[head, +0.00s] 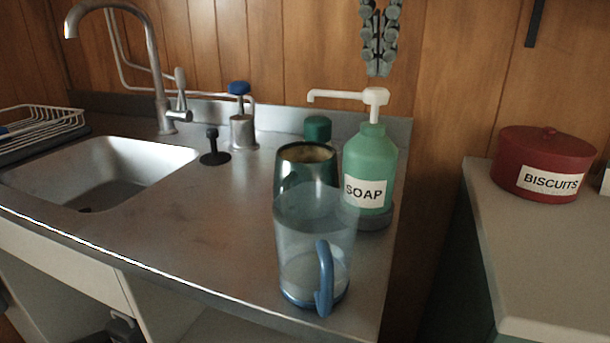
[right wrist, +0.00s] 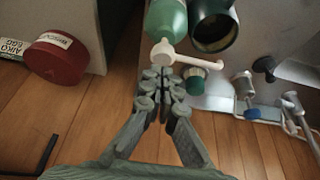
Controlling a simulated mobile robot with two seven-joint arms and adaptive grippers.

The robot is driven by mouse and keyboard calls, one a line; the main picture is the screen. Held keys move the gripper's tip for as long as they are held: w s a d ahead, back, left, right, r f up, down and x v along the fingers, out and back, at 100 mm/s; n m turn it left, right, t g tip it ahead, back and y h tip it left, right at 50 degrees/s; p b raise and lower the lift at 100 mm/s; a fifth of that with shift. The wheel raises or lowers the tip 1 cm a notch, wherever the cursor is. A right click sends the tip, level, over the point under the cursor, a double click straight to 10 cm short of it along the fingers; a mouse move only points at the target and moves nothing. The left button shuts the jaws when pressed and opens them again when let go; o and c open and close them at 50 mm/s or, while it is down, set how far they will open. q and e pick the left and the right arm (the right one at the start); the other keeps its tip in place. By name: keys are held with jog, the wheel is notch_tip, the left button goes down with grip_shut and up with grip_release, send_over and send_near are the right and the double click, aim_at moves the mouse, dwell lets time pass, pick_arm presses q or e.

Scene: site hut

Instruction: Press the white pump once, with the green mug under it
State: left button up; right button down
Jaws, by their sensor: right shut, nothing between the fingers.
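The white pump (head: 376,97) sits on a green soap bottle (head: 369,160) labelled SOAP, its spout pointing left. It also shows in the right wrist view (right wrist: 165,52). The green mug (head: 293,170) stands upright, left of the bottle by the spout tip; I cannot tell whether it is exactly under the tip. The mug's open top also shows in the right wrist view (right wrist: 213,32). My right gripper (head: 378,72) is shut and empty, pointing down just above the pump head, apart from it. A dark grey part low in the head view looks like my left gripper (head: 122,326); its jaws are unclear.
A clear jug (head: 313,240) with a blue handle stands in front of the mug and hides its lower part. A green-capped item (head: 318,128) stands behind. A sink (head: 100,168) and blue-topped dispenser (head: 242,128) are left. A red biscuit tin (head: 543,152) is right, across a gap.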

dwell(0.4)
notch_tip(320, 180, up, 4)
jog(key=p, duration=0.4)
jog(key=shift+r+p, duration=0.25)
jog(key=shift+p, duration=0.1)
jog(key=shift+r+p, duration=0.35)
jog(key=shift+r, duration=0.4)
